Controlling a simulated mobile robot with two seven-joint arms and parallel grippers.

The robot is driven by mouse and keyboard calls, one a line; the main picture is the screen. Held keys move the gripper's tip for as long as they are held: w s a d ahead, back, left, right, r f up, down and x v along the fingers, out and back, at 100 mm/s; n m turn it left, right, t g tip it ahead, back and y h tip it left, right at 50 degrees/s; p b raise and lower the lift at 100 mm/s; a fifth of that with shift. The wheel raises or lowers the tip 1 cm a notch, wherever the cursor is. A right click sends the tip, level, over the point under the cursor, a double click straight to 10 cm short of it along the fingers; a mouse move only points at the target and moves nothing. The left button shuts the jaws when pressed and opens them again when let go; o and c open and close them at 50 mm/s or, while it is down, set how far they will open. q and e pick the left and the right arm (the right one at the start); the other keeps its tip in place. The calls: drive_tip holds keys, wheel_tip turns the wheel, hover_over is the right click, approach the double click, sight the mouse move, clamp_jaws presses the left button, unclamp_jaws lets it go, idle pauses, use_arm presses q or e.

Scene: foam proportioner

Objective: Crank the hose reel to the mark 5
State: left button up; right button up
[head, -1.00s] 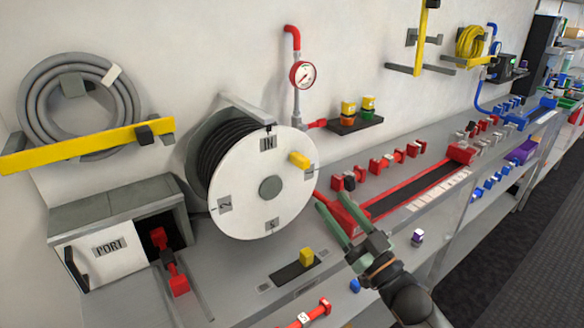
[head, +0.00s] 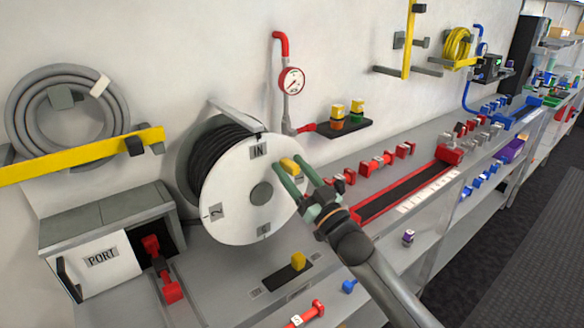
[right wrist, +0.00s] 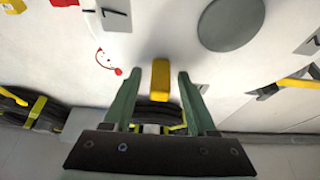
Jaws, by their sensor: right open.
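The hose reel (head: 228,195) is a white disc with a grey hub (head: 261,193) and black hose wound behind it. My right gripper (head: 288,163) is open at the handle. In the right wrist view the handle (right wrist: 160,80) stands between the two spread fingers, with a gap on each side. My left gripper is not in view.
A grey PORT box (head: 105,250) stands left of the reel on the bench. A yellow block sits on a dark pad (head: 285,276) in front. A red-framed track (head: 410,190) and several red fittings lie to the right. A pressure gauge (head: 292,80) hangs above.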

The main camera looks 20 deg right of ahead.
clamp_jaws()
idle(0.5)
idle(1.0)
